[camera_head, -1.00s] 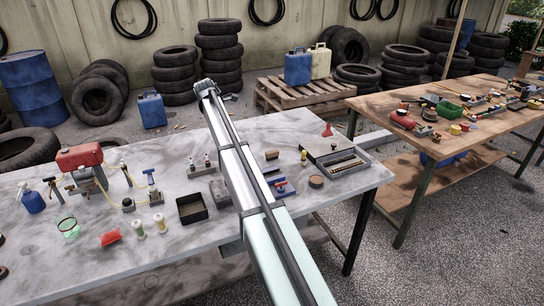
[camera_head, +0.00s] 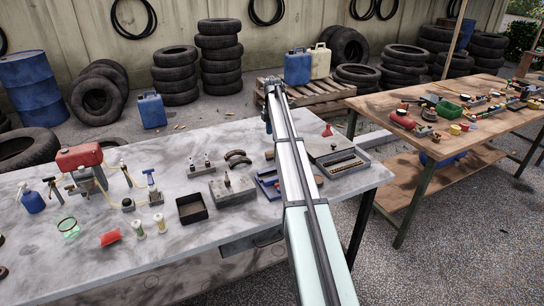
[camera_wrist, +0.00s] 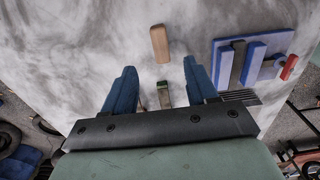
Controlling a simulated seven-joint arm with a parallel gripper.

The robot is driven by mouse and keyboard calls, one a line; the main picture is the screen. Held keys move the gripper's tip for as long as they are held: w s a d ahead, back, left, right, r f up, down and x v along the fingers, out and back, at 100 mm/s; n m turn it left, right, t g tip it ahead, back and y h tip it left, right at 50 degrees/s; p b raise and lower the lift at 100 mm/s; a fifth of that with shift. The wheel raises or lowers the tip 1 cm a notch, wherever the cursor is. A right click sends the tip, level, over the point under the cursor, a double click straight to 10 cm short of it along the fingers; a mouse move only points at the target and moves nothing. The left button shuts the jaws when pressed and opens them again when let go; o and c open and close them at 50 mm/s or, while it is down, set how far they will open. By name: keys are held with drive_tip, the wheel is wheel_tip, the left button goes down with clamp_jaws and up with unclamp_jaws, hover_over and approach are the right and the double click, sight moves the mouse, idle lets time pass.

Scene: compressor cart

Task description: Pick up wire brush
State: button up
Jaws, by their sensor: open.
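What I take for the wire brush, a tan wooden block (camera_wrist: 160,43), lies on the grey table. In the wrist view it is at top centre, beyond my fingertips; its underside is hidden. In the head view a little brown of it (camera_head: 269,155) shows beside my arm. My gripper (camera_wrist: 160,66) is open, its two blue fingers apart and empty. A small green-and-grey thing (camera_wrist: 164,95) shows between the fingers, lower in the picture than the block. In the head view my gripper (camera_head: 267,119) is mostly behind my arm, above the table's back part.
In the head view, curved dark parts (camera_head: 238,158), a grey block (camera_head: 232,188) and an open toolbox (camera_head: 362,165) are nearby.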

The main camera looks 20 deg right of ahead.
sight(272, 151)
drive_tip(key=f, duration=1)
drive_tip(key=shift+a+f, duration=0.2)
drive_tip(key=shift+f, duration=0.1)
drive_tip(key=c, duration=1.1)
drive_tip(key=shift+o, duration=0.2)
drive_tip(key=shift+r, duration=0.15)
wheel_tip(272, 151, up, 10)
drive_tip(key=shift+f, duration=0.1)
